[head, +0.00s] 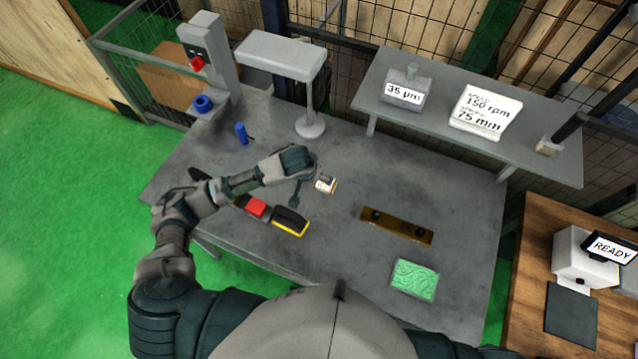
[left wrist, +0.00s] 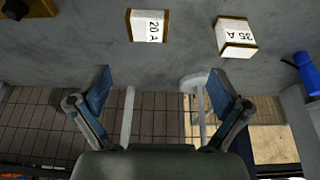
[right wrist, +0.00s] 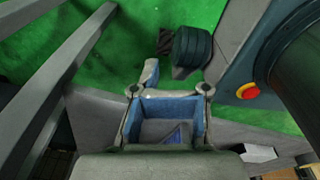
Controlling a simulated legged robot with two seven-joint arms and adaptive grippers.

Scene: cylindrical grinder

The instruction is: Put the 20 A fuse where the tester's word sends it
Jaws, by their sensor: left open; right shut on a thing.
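The 20 A fuse (left wrist: 150,25), a white block with brown ends, lies on the grey table in the left wrist view. A similar 35 A fuse (left wrist: 236,38) lies to its right. In the head view one such white block (head: 327,184) shows beside my left gripper (head: 302,178); I cannot read its label there. My left gripper is open and empty, and both fuses are beyond its fingertips (left wrist: 160,88) in the left wrist view. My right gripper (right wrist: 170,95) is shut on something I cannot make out. A white device (head: 583,262) has a screen (head: 612,249) reading READY.
A yellow and black item (head: 290,222) and a red block (head: 255,207) lie near the front edge. A brass plate (head: 397,225) and green pad (head: 414,279) are to the right. A lamp (head: 282,55), blue cylinder (head: 241,133) and raised shelf (head: 440,115) stand behind.

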